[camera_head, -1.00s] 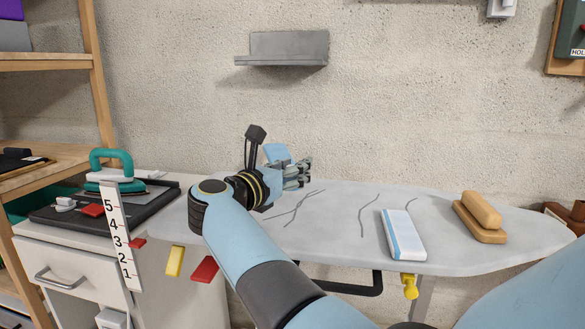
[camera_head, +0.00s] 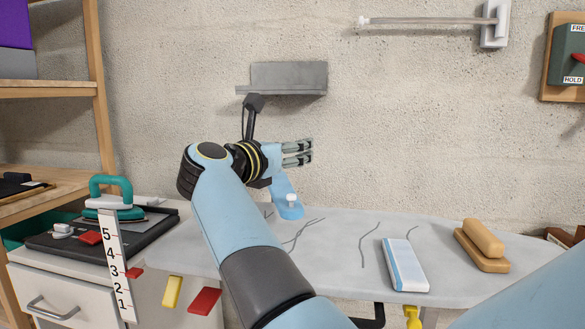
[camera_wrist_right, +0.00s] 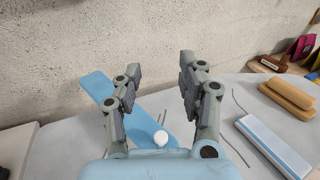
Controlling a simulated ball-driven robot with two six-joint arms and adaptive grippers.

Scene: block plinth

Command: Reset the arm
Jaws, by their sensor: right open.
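My right gripper (camera_head: 298,153) is raised above the far left part of the ironing board (camera_head: 335,250), in front of the wall. Its fingers point to the right in the head view. In the right wrist view the two fingers (camera_wrist_right: 155,90) are apart with nothing gripped between them. My left gripper is out of sight.
A teal-handled iron (camera_head: 110,186) rests on a black tray at left, behind a numbered strip (camera_head: 118,262). A white-and-blue block (camera_head: 405,264) and a wooden block (camera_head: 482,245) lie on the ironing board. A grey shelf (camera_head: 288,78) is on the wall above the gripper.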

